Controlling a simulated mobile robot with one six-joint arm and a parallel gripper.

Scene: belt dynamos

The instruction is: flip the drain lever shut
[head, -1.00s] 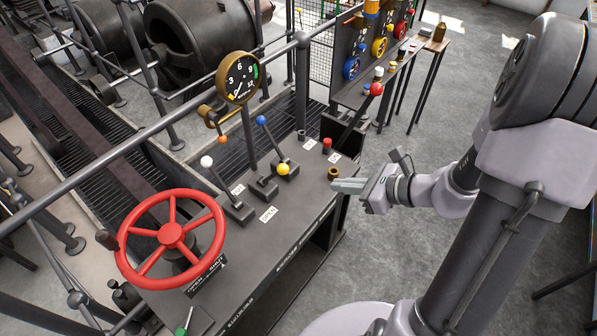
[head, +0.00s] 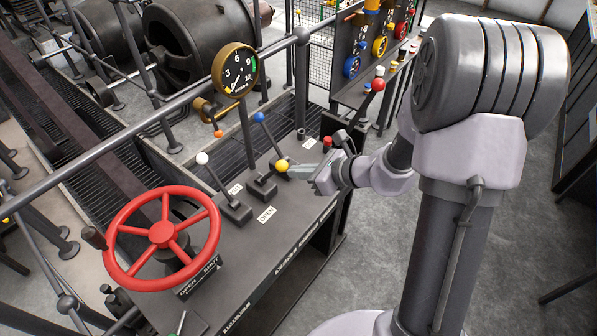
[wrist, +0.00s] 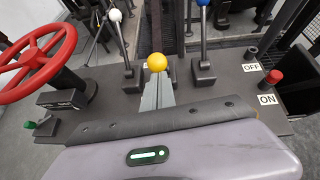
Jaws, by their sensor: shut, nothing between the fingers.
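A lever with a yellow ball knob (head: 281,166) leans low toward the front of the dark console (head: 240,262); an OPEN label (head: 266,215) lies on the console in front of it. No drain label is readable, so I cannot tell for certain that this is the drain lever. My gripper (head: 293,170) is shut and empty, its fingertips at the right side of the yellow knob. In the wrist view the fingers (wrist: 157,90) point straight at the yellow knob (wrist: 157,62), which is just beyond their tips. I cannot tell whether they touch.
A white-knobbed lever (head: 202,158) and a blue-knobbed lever (head: 259,117) stand close by. A round gauge (head: 236,72) rises behind them. A large red wheel (head: 163,236) is at the left, and a red button (wrist: 273,76) is at the right. Open floor lies right of the console.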

